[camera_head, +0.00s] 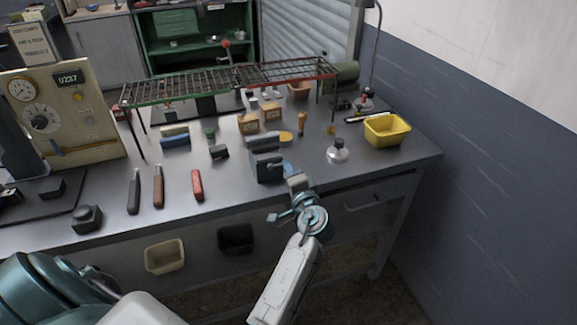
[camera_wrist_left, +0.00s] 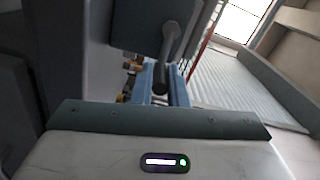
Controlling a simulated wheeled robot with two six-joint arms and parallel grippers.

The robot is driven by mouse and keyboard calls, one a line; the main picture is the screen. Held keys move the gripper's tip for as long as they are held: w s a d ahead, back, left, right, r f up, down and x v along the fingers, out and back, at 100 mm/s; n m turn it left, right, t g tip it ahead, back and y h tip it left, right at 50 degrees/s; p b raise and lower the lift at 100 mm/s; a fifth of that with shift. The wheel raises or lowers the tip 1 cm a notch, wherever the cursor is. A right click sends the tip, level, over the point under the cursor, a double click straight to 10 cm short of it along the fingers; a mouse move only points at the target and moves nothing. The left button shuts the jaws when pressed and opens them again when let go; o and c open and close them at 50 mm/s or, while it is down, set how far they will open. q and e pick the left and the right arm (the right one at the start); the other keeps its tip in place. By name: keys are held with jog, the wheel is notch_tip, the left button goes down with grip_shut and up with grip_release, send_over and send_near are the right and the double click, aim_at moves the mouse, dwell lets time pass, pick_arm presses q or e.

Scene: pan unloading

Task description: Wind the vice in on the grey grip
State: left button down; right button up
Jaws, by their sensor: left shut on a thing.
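The blue-grey vice (camera_head: 266,164) stands at the front edge of the bench, right of its middle. My left gripper (camera_head: 299,182) is close against its front right side, shut. A dark grey grip (camera_head: 133,191) lies on the bench at left, beside a brown and a red one. What sits between the vice jaws I cannot tell.
A mesh rack (camera_head: 235,83) on thin legs spans the bench behind the vice. A yellow bin (camera_head: 386,131) and a small metal flask (camera_head: 338,152) stand to the right. A cream instrument panel (camera_head: 62,115) stands at left. The bench front between the red grip and vice is clear.

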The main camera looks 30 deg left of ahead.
pick_arm(q)
jog(key=m, duration=0.1)
jog(key=f+m+p, duration=0.1)
jog(key=m, duration=0.1)
jog(key=shift+s+a+f+m+p, duration=0.15)
jog(key=shift+f+m+p, duration=0.2)
jog(key=shift+m, duration=0.55)
jog(key=shift+f, duration=0.1)
jog(key=c, duration=1.4)
grip_release()
jog(key=shift+c, duration=0.2)
jog(key=shift+f, duration=0.1)
